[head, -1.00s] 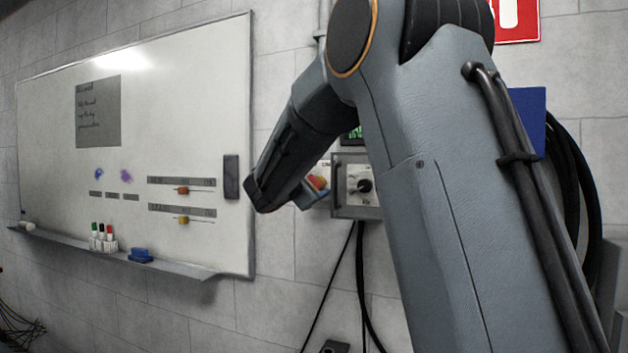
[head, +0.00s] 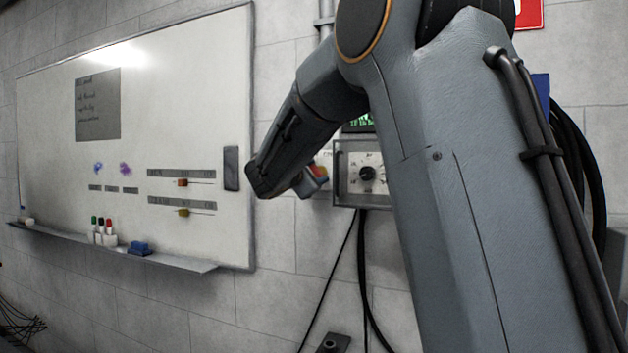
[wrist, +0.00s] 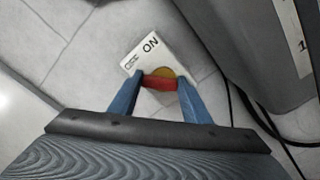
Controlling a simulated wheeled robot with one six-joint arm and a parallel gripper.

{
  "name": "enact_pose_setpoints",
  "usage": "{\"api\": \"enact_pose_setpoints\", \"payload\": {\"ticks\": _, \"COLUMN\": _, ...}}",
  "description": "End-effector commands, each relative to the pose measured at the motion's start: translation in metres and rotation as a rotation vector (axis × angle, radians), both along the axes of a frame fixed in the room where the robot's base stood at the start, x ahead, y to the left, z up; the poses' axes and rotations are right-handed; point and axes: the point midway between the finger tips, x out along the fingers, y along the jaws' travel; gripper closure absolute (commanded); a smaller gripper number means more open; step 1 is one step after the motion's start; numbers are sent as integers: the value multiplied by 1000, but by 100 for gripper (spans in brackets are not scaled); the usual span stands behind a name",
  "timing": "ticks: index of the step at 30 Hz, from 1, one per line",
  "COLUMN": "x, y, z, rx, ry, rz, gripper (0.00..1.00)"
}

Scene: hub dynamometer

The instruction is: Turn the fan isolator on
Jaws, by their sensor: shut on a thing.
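The fan isolator shows in the wrist view as a pale plate (wrist: 148,52) with ON printed along its upper right edge and a small label to the left. On it are a yellow disc (wrist: 164,98) and a red handle (wrist: 159,83). My gripper (wrist: 160,79) is shut on the red handle, with one blue finger at each end of it. Which position the handle points to is unclear. In the head view the red handle (head: 321,171) shows just right of my wrist, which hides much of the isolator.
A grey box with a dial (head: 366,173) is just right of the isolator, partly behind my arm. A whiteboard (head: 140,130) with a tray (head: 165,256) hangs on the left. Black cables (head: 362,270) hang below the box.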

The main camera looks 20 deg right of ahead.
Motion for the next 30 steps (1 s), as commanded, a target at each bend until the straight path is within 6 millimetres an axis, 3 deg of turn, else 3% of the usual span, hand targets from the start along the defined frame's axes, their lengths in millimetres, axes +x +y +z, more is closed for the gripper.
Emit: {"api": "enact_pose_setpoints", "payload": {"ticks": 30, "x": -1, "y": -3, "z": -5, "rx": 406, "ry": -412, "rz": -1, "gripper": 79}}
